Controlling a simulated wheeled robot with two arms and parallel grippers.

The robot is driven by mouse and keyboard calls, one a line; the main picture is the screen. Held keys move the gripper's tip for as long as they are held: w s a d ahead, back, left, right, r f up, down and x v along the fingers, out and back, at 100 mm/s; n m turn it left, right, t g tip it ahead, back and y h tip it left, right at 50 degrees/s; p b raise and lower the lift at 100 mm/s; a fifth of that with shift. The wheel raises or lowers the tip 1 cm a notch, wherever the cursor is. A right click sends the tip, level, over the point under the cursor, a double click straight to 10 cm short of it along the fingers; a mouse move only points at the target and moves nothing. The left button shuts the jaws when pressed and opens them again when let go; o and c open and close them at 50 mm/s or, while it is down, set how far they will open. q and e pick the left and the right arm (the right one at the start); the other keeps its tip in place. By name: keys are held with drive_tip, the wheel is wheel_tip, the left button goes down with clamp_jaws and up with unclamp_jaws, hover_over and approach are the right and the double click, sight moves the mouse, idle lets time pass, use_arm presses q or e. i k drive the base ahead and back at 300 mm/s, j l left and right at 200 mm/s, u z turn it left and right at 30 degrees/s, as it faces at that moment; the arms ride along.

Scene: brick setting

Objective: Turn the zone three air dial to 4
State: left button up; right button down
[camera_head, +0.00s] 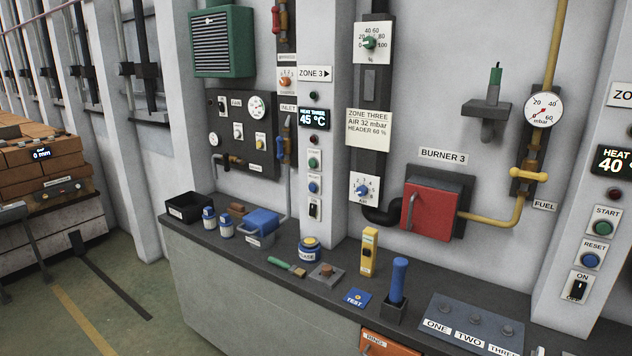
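The zone three air dial (365,187) is a small white plate with a blue knob, low on the wall panel to the left of the red burner box. Numbers ring the knob and "AIR" is printed below it. The knob's exact pointer setting is too small to read. A sign (368,131) above it reads "ZONE THREE AIR 32 mbar HEADER 60 %". Neither of my grippers shows in the head view.
A dark pipe (383,214) and the red burner box (430,207) stand close right of the dial. On the counter (325,290) below are a yellow device (369,251), a blue-handled tool (398,280) and a blue jar (310,247). A percent dial (371,43) sits higher.

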sight(361, 191)
drive_tip(key=i+j, duration=0.15)
drive_tip(key=i, duration=0.2)
drive_tip(key=i+j, duration=0.15)
drive_tip(key=i, duration=0.2)
drive_tip(key=i+j, duration=0.2)
drive_tip(key=i, duration=0.15)
